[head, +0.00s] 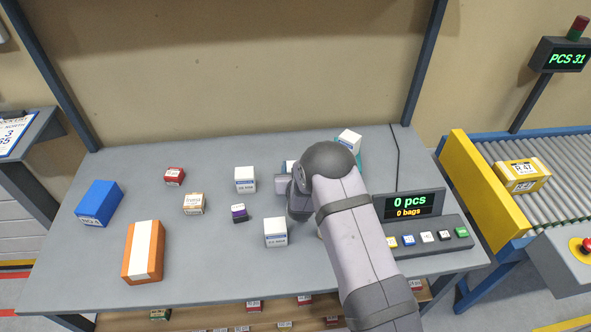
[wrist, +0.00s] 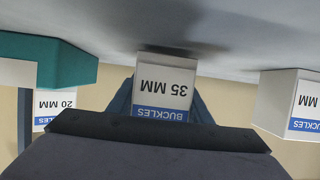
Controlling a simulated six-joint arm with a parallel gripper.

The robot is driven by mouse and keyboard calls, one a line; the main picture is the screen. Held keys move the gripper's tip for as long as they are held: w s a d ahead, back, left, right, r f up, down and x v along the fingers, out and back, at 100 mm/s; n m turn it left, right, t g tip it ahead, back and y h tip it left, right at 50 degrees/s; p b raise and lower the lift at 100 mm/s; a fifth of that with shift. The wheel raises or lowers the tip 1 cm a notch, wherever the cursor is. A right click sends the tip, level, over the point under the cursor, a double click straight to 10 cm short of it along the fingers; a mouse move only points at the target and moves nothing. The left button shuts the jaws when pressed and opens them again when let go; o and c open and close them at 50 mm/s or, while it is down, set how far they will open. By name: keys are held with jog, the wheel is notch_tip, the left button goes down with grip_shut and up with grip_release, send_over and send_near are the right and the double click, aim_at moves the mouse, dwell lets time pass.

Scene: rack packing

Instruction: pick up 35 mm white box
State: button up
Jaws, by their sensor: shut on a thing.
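The 35 mm white box (wrist: 166,82) is in the wrist view, with "35 MM" and a blue "BUCKLES" band reading upside down. My gripper (wrist: 162,108) is shut on it, with a dark finger at each side. A dark shadow lies close by on the grey table; I cannot tell whether the box touches the table. In the head view my own arm hides the fingertips and most of the area around them.
Other white boxes stand on the table (head: 85,262), one left of my arm (head: 245,179) and one nearer the front (head: 275,232). A teal item (wrist: 60,62) and a 20 MM box (wrist: 50,104) show in the wrist view. A button console (head: 428,240) stands to the right.

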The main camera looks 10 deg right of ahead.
notch_tip(320, 180, up, 9)
jog(key=b, duration=0.1)
jog(key=shift+r+b, duration=0.2)
jog(key=shift+b, duration=0.2)
jog(key=shift+a, duration=0.1)
